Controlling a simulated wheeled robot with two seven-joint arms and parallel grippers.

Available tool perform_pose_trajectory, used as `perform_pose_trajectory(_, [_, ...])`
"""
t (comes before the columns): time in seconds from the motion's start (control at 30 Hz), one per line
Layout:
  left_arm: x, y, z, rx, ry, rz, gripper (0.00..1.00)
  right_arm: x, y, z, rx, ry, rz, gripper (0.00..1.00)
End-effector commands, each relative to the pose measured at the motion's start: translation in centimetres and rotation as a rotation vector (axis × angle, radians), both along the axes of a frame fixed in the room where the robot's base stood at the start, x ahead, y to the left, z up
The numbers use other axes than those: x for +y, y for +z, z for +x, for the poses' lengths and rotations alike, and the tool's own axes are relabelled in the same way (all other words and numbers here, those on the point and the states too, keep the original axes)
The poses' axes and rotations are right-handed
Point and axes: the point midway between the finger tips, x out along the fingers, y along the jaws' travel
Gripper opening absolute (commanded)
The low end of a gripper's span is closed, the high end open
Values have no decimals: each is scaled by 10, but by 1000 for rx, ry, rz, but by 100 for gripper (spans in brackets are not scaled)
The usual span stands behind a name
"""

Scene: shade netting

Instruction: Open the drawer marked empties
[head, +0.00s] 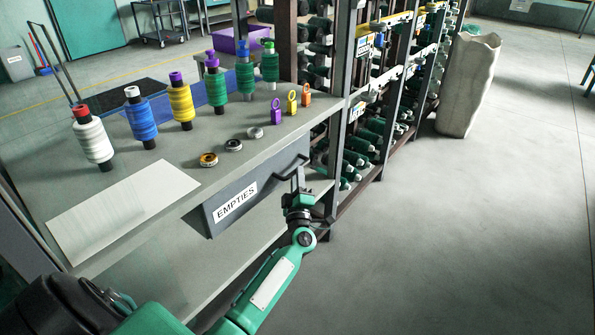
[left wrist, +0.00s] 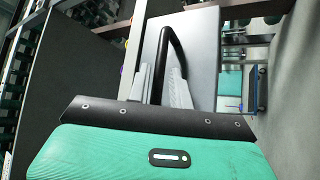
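The drawer front (head: 270,183) is grey, hangs under the workbench top and has a white label reading EMPTIES (head: 236,203). Its dark bar handle (head: 291,166) is near the right end of the front. My left gripper (head: 297,184) is at this handle, its arm reaching up from below. In the left wrist view the black handle (left wrist: 163,50) runs between the two grey fingers (left wrist: 161,86), which stand apart; a small gap shows beside the bar. The head view does not show the fingertips clearly. My right gripper is out of view.
The workbench top carries several thread spools (head: 182,103), a pale sheet (head: 122,207), small rings (head: 233,145) and coloured tags (head: 292,103). A rack of bobbins (head: 372,130) stands beyond the bench. A pale sack (head: 468,85) stands past it. The floor at right (head: 450,230) is clear.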

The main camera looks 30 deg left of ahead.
Motion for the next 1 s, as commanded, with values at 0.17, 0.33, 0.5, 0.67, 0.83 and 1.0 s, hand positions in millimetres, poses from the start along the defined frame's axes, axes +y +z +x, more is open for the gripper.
perform_pose_trajectory(0.17, [11, 8, 17, 0, -1, 1, 22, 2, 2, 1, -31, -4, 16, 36])
perform_pose_trajectory(0.33, [16, 11, 23, 2, 0, 0, 22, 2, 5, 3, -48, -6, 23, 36])
perform_pose_trajectory(0.5, [16, 11, 23, 2, -1, 0, 22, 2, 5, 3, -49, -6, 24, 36])
perform_pose_trajectory(0.67, [16, 11, 23, 1, 0, -1, 6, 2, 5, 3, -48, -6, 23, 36])
perform_pose_trajectory(0.83, [16, 11, 23, 1, 0, -1, 0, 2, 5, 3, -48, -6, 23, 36])
perform_pose_trajectory(1.0, [14, 11, 23, 2, -1, -1, 0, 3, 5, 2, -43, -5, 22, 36])
